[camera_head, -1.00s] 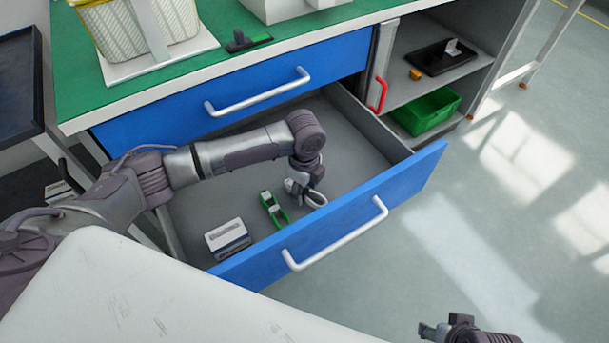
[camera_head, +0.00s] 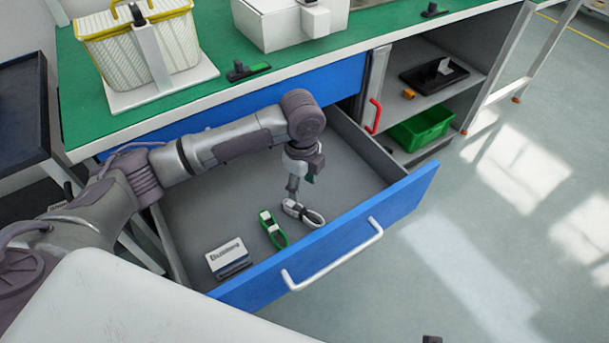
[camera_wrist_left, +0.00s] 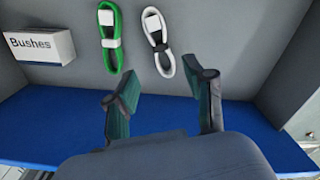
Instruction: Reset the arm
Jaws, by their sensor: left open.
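My left arm reaches in from the left over an open blue-fronted drawer (camera_head: 330,245). My left gripper (camera_head: 297,190) hangs above the drawer, near a white looped cable (camera_head: 303,213) on its floor. In the left wrist view the gripper (camera_wrist_left: 165,95) is open with nothing between its fingers. The white cable (camera_wrist_left: 158,45) lies beyond the fingertips, apart from them. A green looped cable (camera_head: 273,229) and a box marked Bushes (camera_head: 229,258) lie to the left in the drawer. My right gripper is not clearly visible; only a small dark part shows at the bottom edge.
The green worktop (camera_head: 215,85) above holds a yellow-rimmed basket (camera_head: 110,50) and a white box (camera_head: 285,25). A shelf at right holds a green bin (camera_head: 420,130) and a black tray (camera_head: 434,77). A dark cart (camera_head: 22,95) stands at left. The floor at right is clear.

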